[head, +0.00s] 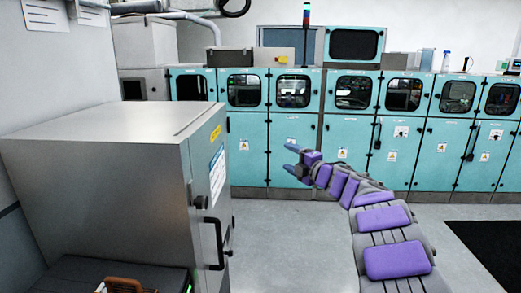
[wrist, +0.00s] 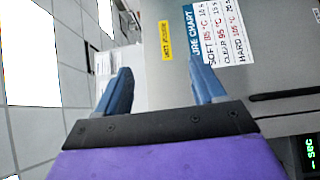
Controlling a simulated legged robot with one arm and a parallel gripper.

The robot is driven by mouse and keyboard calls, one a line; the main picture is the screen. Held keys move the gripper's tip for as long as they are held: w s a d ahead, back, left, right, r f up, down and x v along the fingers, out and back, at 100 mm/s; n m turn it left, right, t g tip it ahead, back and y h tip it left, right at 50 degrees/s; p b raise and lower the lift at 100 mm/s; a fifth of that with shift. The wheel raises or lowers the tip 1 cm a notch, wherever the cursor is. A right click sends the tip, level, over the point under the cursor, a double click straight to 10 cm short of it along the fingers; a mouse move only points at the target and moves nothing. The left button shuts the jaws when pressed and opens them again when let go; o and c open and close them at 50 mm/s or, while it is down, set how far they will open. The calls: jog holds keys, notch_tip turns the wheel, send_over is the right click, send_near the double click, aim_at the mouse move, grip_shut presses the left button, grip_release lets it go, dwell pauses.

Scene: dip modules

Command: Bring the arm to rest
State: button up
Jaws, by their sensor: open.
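My arm, grey with purple pads, reaches out from the lower right in the head view. My gripper (head: 290,161) is at its end, held in the air in front of the teal cabinets, right of the metal oven-like box. In the wrist view my gripper (wrist: 160,90) shows two blue fingers spread apart with nothing between them. It is open and empty. The wrist picture is turned on its side.
The metal box (head: 110,135) with a door handle (head: 215,240) stands at the left. A cure chart (wrist: 220,35) is on its face. A brown rack (head: 125,285) sits at the lower left. Teal cabinets (head: 290,150) line the back. The grey floor (head: 285,240) between is clear.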

jog(key=s+d+r+m+t+h, duration=0.1)
jog(key=s+d+r+m+h, duration=0.15)
jog(key=d+m+h, duration=0.35)
jog(key=s+d+r+m+t+h, duration=0.1)
jog(key=s+d+m+h, duration=0.2)
jog(key=d+m+h, duration=0.3)
jog(key=s+d+f+m+g+h, duration=0.4)
jog(key=s+d+m, duration=0.25)
jog(key=s, duration=0.45)
jog(key=s+a+f+m+g+y, duration=0.1)
jog(key=s+a+f+g, duration=0.3)
jog(key=s, duration=1.1)
jog(key=s+a+f+m+g+y, duration=0.2)
jog(key=s+a+f+g, duration=0.3)
jog(key=s+f, duration=0.4)
jog(key=s+a+f+m+g+y, duration=0.2)
jog(key=s+a+f+m+g, duration=0.2)
jog(key=s, duration=1.8)
notch_tip(320, 180, down, 3)
jog(key=shift+s+a+f+g, duration=0.1)
jog(key=shift+s+a+g, duration=0.05)
jog(key=shift+a+g, duration=0.6)
jog(key=shift+c, duration=0.3)
